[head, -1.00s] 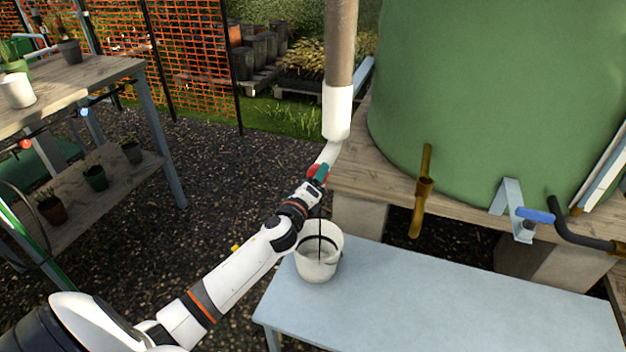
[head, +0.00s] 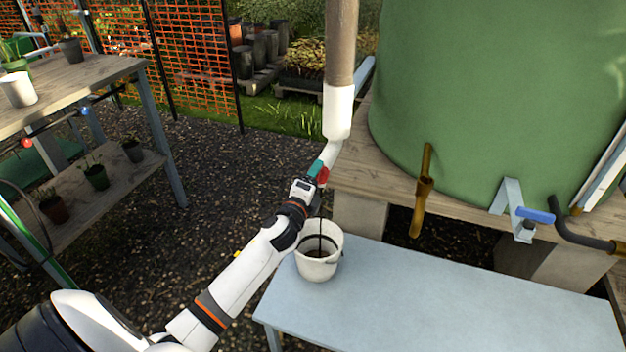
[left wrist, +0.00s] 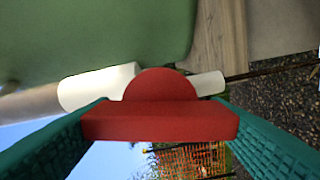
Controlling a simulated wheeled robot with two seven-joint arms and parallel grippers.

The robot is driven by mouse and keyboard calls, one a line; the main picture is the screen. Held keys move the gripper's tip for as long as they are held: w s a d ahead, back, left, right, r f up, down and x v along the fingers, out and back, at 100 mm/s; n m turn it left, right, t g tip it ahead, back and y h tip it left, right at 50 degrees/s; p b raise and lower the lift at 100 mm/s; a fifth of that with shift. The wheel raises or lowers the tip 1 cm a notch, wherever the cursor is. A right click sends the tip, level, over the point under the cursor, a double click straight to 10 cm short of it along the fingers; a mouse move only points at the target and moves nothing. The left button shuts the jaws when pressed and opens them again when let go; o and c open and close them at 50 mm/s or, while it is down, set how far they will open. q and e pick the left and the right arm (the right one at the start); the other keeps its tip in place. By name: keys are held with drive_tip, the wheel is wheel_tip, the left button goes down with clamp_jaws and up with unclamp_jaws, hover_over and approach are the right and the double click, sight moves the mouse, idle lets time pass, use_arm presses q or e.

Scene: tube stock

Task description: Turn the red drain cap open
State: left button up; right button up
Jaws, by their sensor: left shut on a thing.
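The red drain cap (head: 323,175) sits at the lower end of the white pipe elbow (head: 332,150). In the left wrist view the red cap (left wrist: 160,120) shows a wide bar in front of a round part, with the white pipe (left wrist: 98,86) behind it. My left gripper (head: 318,171) is at the cap, its teal fingers on both ends of the bar, shut on it. A dark stream runs down below the cap into the white bucket (head: 318,268), which holds dark liquid. My right gripper is in neither view.
The bucket stands on a pale blue bench (head: 440,292), otherwise clear. The green tank (head: 490,90) rests on a wooden platform (head: 372,185) to the right. A potting table (head: 100,82) stands left.

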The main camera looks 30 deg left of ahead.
use_arm(q)
drive_tip(key=o, duration=0.9)
drive_tip(key=shift+o, duration=0.4)
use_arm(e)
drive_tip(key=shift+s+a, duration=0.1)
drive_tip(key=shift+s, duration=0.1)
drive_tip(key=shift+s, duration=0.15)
use_arm(q)
drive_tip(key=v, duration=1.2)
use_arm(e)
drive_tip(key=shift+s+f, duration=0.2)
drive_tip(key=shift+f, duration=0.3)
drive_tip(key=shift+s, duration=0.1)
